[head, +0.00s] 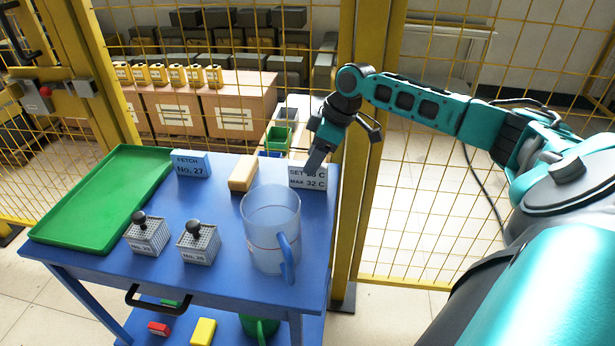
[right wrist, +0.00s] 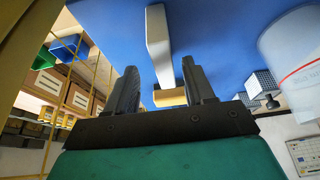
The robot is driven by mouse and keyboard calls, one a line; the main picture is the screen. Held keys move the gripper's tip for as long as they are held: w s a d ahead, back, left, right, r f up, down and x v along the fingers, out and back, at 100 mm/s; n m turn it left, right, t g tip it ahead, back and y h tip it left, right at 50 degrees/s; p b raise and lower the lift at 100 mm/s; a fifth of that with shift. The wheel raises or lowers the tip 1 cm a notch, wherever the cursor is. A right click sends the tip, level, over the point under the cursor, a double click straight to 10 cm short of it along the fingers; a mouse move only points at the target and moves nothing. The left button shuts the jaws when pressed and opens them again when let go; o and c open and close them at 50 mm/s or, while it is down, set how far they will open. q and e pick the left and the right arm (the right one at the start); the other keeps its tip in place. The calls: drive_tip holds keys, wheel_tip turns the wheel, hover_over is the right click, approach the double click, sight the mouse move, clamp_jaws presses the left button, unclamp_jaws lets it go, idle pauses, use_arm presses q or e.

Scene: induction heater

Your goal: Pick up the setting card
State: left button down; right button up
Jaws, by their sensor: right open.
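The setting card (head: 308,178) is white with dark text, "SET 28 C" and "MAX 32 C", and stands upright at the back right of the blue table (head: 222,205). My right gripper (head: 316,160) is open and points down just above the card, hiding part of its top edge and text. In the right wrist view, the card (right wrist: 158,40) shows as a pale strip lying in line with the gap between the two open fingers (right wrist: 160,72). I cannot tell whether the fingers touch it. My left gripper is not in view.
A clear mug (head: 270,225) stands close in front of the card. A wooden block (head: 243,172) and a blue "FETCH No. 27" sign (head: 191,164) stand left of it. Two knobbed grey blocks (head: 146,235) and a green tray (head: 105,200) are further left. A yellow post (head: 370,140) rises behind.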

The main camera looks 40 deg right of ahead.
sight(306, 186)
drive_tip(key=x, duration=0.2)
drive_tip(key=b+x, duration=0.1)
drive_tip(key=x, duration=0.2)
drive_tip(key=shift+a+f, duration=0.2)
drive_tip(key=shift+a, duration=0.1)
drive_tip(key=shift+r, duration=0.1)
clamp_jaws()
